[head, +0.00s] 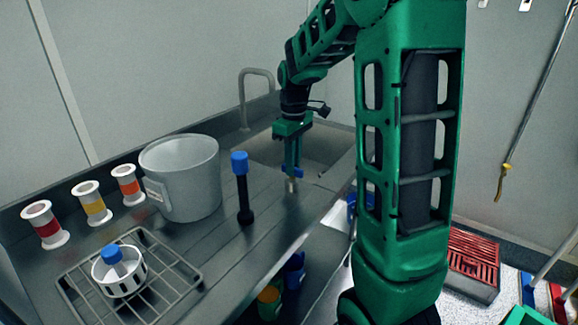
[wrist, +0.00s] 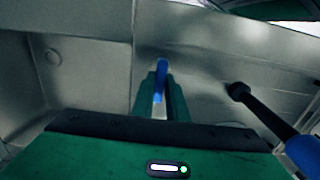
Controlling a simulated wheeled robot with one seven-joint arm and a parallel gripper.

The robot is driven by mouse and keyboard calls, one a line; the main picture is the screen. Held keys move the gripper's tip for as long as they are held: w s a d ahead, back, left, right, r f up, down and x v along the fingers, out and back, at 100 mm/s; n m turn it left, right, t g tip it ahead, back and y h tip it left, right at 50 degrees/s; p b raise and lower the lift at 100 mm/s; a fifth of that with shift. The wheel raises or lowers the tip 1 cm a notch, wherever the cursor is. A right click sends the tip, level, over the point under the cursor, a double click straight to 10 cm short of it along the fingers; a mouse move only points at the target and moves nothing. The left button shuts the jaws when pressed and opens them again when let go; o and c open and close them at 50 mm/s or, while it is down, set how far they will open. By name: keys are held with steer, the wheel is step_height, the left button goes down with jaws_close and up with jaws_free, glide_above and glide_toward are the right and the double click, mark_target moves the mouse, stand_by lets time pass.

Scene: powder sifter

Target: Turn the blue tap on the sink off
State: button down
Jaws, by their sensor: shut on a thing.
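The blue tap (head: 298,173) is a small blue handle on a short metal stem at the front edge of the sink (head: 325,143). My gripper (head: 291,166) points down at it from above. In the wrist view, the blue tap (wrist: 160,78) shows as a narrow blue bar between the two green fingers of my gripper (wrist: 160,92), which are shut on it. The fingers hide part of the handle. A bent grey spout (head: 256,75) stands at the back of the sink.
A black tool with a blue top (head: 240,163) stands upright left of my gripper; it also shows in the wrist view (wrist: 265,115). A grey bucket (head: 182,180), several striped spools (head: 92,203) and a wire rack (head: 180,284) stand farther left on the counter.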

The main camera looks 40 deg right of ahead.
steer(key=shift+w+r, duration=0.1)
steer(key=shift+w, duration=0.1)
steer(key=c, duration=1.7)
jaws_free()
steer(key=shift+c, duration=0.2)
steer(key=shift+s, duration=0.1)
step_height(320, 180, up, 11)
steer(key=shift+f, duration=0.2)
steer(key=s+a+f+m, duration=0.1)
steer(key=s+f+m, duration=0.2)
steer(key=s, duration=0.6)
steer(key=s+a+f+m, duration=0.1)
steer(key=s+f+m, duration=0.3)
steer(key=s, duration=0.6)
steer(key=s+a+f+m, duration=0.1)
steer(key=s+f+m, duration=0.2)
steer(key=s, duration=0.6)
steer(key=shift+s+a+f, duration=0.15)
steer(key=shift+a+f, duration=0.1)
steer(key=shift+f, duration=0.05)
